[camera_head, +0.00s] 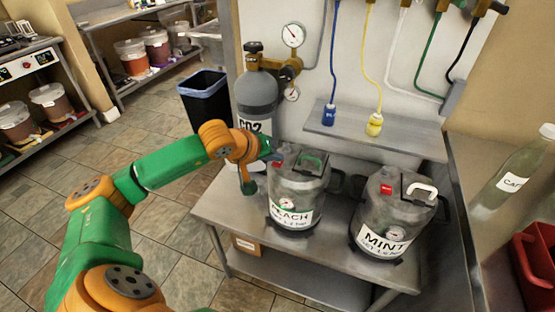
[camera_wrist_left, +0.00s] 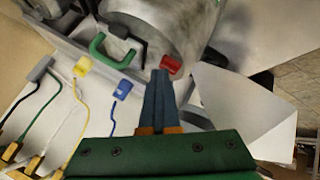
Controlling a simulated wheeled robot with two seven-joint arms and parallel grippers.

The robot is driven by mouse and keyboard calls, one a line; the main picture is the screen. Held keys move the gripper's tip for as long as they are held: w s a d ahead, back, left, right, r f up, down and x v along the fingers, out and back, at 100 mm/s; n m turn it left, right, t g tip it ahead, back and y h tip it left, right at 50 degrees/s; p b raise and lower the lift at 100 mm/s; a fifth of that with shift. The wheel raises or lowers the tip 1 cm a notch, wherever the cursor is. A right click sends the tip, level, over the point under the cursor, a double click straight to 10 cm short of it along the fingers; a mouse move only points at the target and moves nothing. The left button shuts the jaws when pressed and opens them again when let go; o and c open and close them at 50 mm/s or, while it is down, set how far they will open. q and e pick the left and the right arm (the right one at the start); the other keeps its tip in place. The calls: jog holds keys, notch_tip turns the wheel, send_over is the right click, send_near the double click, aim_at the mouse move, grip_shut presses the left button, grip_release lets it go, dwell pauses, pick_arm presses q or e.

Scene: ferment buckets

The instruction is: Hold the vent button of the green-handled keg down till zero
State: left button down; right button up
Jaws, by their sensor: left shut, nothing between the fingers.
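The green-handled keg (camera_head: 297,184) is grey, labelled PEACH, and stands upright on the steel table. Its green handle (camera_head: 312,160) is on the lid, and it also shows in the left wrist view (camera_wrist_left: 98,46). Its red vent button (camera_wrist_left: 172,64) is beside the handle. A small round gauge (camera_head: 281,204) is on the keg's front, its needle too small to read. My left gripper (camera_wrist_left: 160,74) is shut and empty, its tips right by the red button. I cannot tell whether they touch it. In the head view the gripper (camera_head: 272,153) is at the keg's left upper edge.
The MINT keg (camera_head: 385,208), with a white handle and red button, stands to the right. A CO2 cylinder (camera_head: 257,98) stands behind left. A shelf (camera_head: 350,128) behind holds the blue (camera_head: 328,115) and yellow (camera_head: 375,124) connectors. The steel table (camera_head: 225,212) is bare at front left.

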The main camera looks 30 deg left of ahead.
aim_at(275, 165)
dwell(0.7)
pick_arm(q)
jog(key=shift+w+a+r+p, duration=0.1)
jog(key=shift+r+p, duration=0.6)
jog(key=shift+r, duration=0.25)
notch_tip(275, 165, up, 5)
jog(key=p, duration=0.3)
jog(key=shift+r+p, duration=0.1)
jog(key=shift+p, duration=0.3)
